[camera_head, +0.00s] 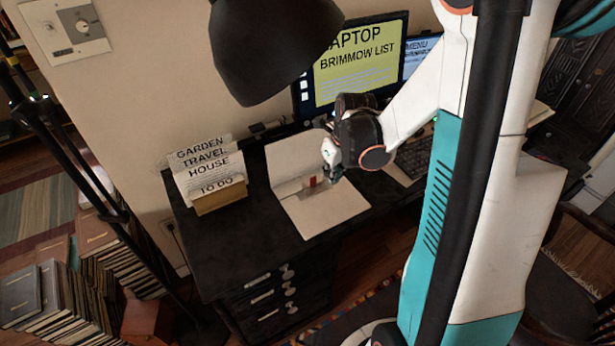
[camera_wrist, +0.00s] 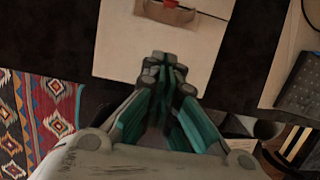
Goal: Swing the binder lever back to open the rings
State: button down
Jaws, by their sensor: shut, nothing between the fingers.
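The binder (camera_head: 322,212) lies open and pale on the dark desk. A small red piece, which looks like the binder lever (camera_head: 312,181), stands at its middle by the ring mechanism (camera_head: 290,187). The rings are too small to make out. In the wrist view the binder (camera_wrist: 118,45) lies under the fingers, and the red lever (camera_wrist: 169,3) is cut by the top edge on a brownish mechanism (camera_wrist: 165,14). My gripper (camera_head: 333,176) is shut and empty, just right of the lever. In the wrist view its fingertips (camera_wrist: 160,68) are together, apart from the lever.
A box of labelled cards (camera_head: 218,200) stands left of the binder. A black lamp shade (camera_head: 265,50) hangs above the desk. A monitor (camera_head: 355,65) stands behind, and a keyboard (camera_head: 413,157) lies to the right. Bare desk (camera_head: 225,250) shows at the front left.

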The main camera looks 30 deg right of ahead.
jog(key=shift+f, duration=0.15)
jog(key=b, duration=0.4)
send_near(314, 184)
jog(key=s+f, duration=0.5)
jog(key=shift+f, duration=0.15)
jog(key=w+b, duration=0.1)
jog(key=w, duration=0.2)
jog(key=shift+a, duration=0.1)
jog(key=shift+w, duration=0.5)
